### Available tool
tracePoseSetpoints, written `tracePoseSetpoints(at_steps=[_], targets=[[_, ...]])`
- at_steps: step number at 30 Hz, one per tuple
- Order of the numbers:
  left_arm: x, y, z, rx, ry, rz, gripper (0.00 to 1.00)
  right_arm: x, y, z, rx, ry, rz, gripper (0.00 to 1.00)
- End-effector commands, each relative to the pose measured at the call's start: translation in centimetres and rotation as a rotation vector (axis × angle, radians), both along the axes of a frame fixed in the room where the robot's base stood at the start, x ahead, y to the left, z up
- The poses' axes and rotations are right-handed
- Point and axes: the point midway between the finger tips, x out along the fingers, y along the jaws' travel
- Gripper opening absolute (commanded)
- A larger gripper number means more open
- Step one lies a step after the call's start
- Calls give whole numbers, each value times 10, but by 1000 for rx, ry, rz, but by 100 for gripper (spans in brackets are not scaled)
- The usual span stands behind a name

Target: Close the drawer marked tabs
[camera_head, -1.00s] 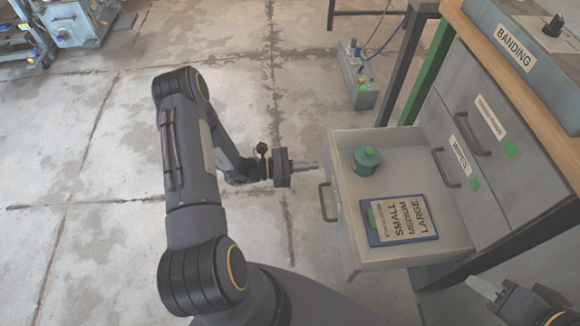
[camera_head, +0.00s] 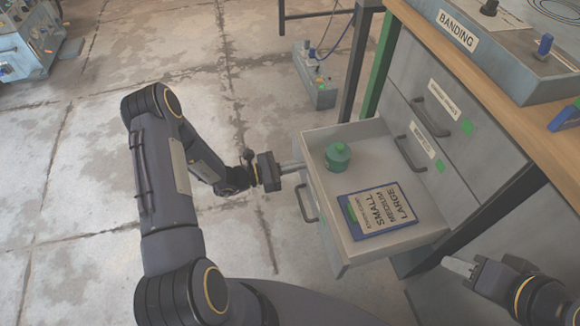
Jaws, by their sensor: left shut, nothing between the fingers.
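One drawer (camera_head: 368,252) stands pulled out of the grey cabinet, its front turned to the left. A green canister (camera_head: 338,156) and a blue-edged card (camera_head: 381,211) reading small, medium, large lie in it. Its handle (camera_head: 306,203) shows on the front, but any label there is hidden from me, so I cannot read "tabs". My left gripper (camera_head: 298,166) is shut and empty, its tips at the front panel, above the handle in the picture; I cannot tell whether they touch. My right gripper (camera_head: 458,266) is below the drawer's right side in the picture; its jaw opening is unclear.
Two drawers beyond, with handles (camera_head: 431,117) and green tags, look closed. A wooden bench top (camera_head: 480,82) carries a grey box marked banding (camera_head: 470,45). A grey box with a cable (camera_head: 316,86) stands on the floor.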

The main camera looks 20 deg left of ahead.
Motion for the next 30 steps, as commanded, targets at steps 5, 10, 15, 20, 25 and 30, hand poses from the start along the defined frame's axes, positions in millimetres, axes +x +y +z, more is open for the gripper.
tracePoseSetpoints(at_steps=[5,10,15,20,25,30], targets=[[20,-32,-2,-2,-2,-4,0,0,0,-7,0,0,0,38],[46,-70,-2,-3,-2,-4,0,0,0,-15,0,0,0,38],[72,-110,-2,-3,-2,-4,0,0,0,-24,0,0,0,38],[96,-144,-2,-2,-2,-3,0,0,0,-32,0,0,0,38],[117,-174,-2,-2,-2,-1,0,0,0,-40,0,0,0,38],[131,-195,-2,-1,-2,-1,0,0,0,-46,0,0,0,38]])
